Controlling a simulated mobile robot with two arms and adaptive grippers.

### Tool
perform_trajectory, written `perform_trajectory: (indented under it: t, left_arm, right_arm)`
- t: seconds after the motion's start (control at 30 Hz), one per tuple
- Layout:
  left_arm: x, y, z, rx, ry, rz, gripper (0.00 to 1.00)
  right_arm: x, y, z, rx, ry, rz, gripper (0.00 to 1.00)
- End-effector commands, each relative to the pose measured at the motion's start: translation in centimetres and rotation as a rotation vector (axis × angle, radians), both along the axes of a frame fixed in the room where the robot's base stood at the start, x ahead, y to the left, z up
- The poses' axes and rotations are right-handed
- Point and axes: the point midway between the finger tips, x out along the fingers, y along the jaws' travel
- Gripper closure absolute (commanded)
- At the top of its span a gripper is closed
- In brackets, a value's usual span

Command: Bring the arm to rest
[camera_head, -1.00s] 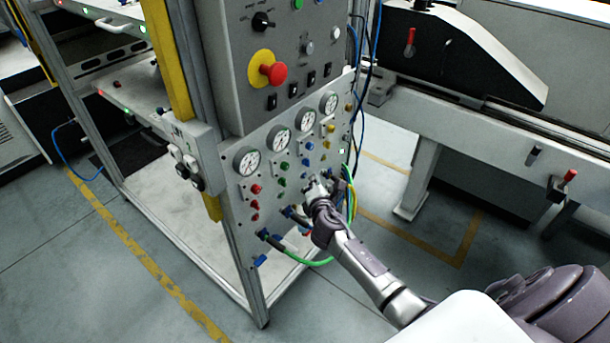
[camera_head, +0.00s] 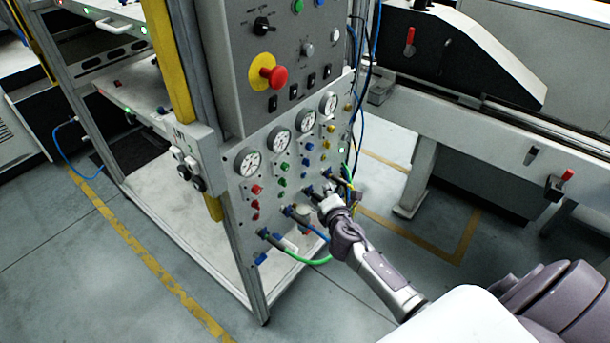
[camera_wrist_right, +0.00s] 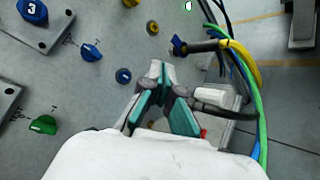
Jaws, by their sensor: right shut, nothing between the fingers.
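My right gripper (camera_head: 326,196) is in front of the lower part of the grey control panel (camera_head: 236,198), by the hose connections on its right side. In the right wrist view my right gripper (camera_wrist_right: 160,84) is shut with its fingertips together and nothing between them. Blue knobs and a green knob (camera_wrist_right: 43,125) show on the panel to its left. A hose plug (camera_wrist_right: 200,46) sits in the panel just beyond the fingertips, to the right. My left gripper is not in view.
Yellow, green and blue hoses (camera_wrist_right: 262,130) hang close to the gripper's right. A red emergency button (camera_head: 275,76) and round gauges (camera_head: 248,162) are above. A machine bench (camera_head: 470,150) stands at the right. Open floor (camera_head: 300,310) lies below.

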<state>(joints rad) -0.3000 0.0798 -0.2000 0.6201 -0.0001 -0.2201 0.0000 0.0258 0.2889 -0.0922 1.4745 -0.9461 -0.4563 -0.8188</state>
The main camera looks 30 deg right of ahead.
Motion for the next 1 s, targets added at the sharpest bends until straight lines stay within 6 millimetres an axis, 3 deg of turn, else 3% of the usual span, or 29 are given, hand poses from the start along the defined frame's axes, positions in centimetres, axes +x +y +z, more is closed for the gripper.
perform_trajectory:
  t: [0.33, 0.47, 0.57, 0.7, 0.8, 1.0]
  left_arm:
    - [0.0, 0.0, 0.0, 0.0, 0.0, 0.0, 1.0]
    - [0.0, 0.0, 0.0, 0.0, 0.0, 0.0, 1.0]
    - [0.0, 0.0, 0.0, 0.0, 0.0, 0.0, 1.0]
    - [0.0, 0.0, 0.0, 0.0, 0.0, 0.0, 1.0]
    - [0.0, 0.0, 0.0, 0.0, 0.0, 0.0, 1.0]
    - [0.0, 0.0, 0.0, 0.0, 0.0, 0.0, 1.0]
  right_arm:
    - [-0.1, 0.1, 0.0, 0.008, -0.001, -0.004, 1.0]
    - [-2.2, 0.7, -0.3, 0.149, -0.013, -0.08, 1.0]
    - [-6.5, 2.2, -1.0, 0.42, -0.019, -0.229, 1.0]
    - [-14.9, 6.1, -2.2, 0.881, 0.037, -0.509, 1.0]
    - [-19.2, 8.6, -2.4, 1.087, 0.096, -0.653, 1.0]
    - [-25.2, 12.6, -1.7, 1.324, 0.205, -0.845, 1.0]
